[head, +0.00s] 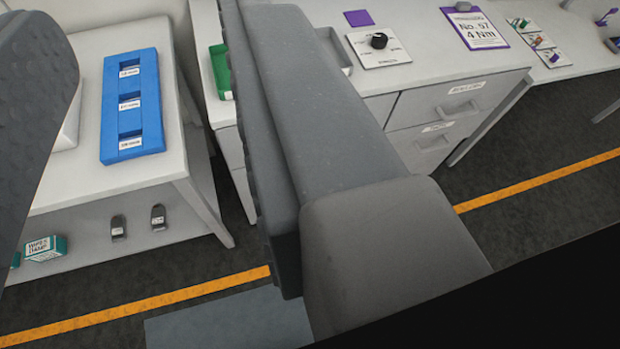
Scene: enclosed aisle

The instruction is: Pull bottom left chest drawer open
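A white chest of drawers (420,72) stands at upper centre. Two drawers show in its right column: the upper right drawer (490,90) and the lower right drawer (409,146), each with a grey handle and a small label; both look closed. Large grey parts of mine cross the middle and cover most of the left column. Only a narrow strip of the bottom left drawer (243,190) shows left of them; its handle is hidden and I cannot tell if it is closed. Another dark grey part of mine fills the upper left. I cannot make out fingertips or any grip on a drawer.
A white table (65,184) with a blue three-slot tray (132,104) stands left, with a lower shelf (84,256). A green tray (219,70) and a black-knob panel (380,56) sit on the chest.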

